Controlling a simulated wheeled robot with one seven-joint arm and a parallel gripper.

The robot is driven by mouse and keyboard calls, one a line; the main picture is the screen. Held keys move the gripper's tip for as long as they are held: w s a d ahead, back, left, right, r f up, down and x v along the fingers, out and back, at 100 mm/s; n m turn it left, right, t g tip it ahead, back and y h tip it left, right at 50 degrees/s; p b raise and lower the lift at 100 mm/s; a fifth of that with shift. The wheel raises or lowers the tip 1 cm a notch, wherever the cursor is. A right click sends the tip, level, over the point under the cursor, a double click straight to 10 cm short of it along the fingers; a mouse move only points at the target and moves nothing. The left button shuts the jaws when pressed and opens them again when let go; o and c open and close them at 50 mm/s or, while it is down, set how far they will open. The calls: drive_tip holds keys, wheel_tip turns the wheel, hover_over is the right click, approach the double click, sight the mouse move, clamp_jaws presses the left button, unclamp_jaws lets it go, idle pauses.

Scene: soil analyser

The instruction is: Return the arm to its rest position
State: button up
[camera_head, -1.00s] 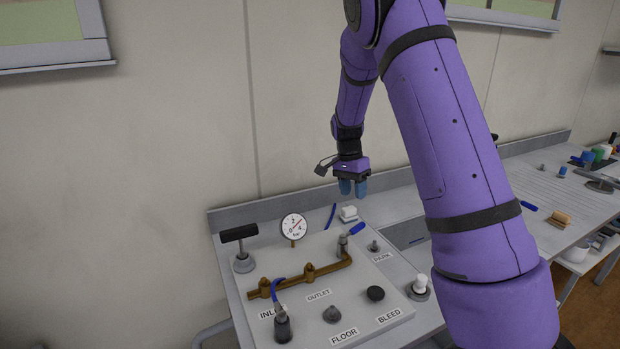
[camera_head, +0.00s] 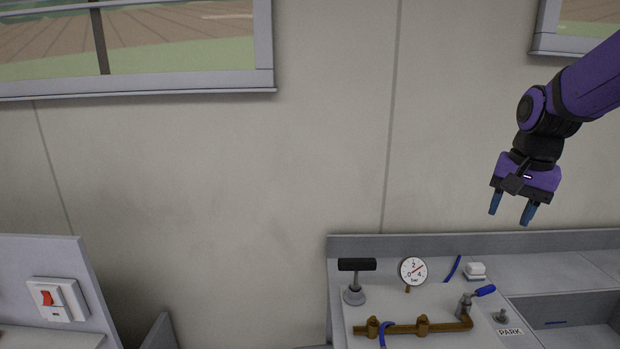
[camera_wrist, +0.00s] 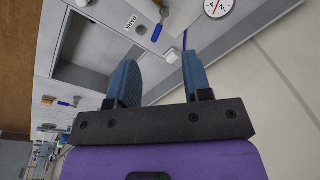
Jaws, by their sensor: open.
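My gripper (camera_head: 512,208) is at the right of the head view, on my purple arm. It is raised above the back of the bench (camera_head: 345,247) and clear of it. Its two blue fingers are apart, with nothing between them. In the wrist view the gripper (camera_wrist: 163,85) also shows spread, empty fingers. My upper arm runs out of the head view at the right edge.
Below stand a black T-handle (camera_head: 357,265), a pressure gauge (camera_head: 413,271), a brass pipe (camera_head: 400,329) and a blue-handled valve (camera_head: 484,290). A sink basin (camera_head: 565,308) is at the right. A red switch (camera_head: 47,298) sits on a panel at left. The air around my gripper is free.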

drive_tip(key=s+a+r+n+t, duration=0.2)
drive_tip(key=s+a+n, duration=0.1)
drive_tip(key=s, duration=0.7)
drive_tip(key=s+a+r+n+t, duration=0.1)
drive_tip(key=s+a+r+n, duration=0.1)
drive_tip(key=s, duration=0.7)
drive_tip(key=a+n, duration=0.1)
drive_tip(key=n, duration=0.1)
drive_tip(key=shift+s+r+n+t, duration=0.3)
drive_tip(key=shift+s+r+t, duration=0.05)
drive_tip(key=shift+s+t, duration=0.05)
idle(0.8)
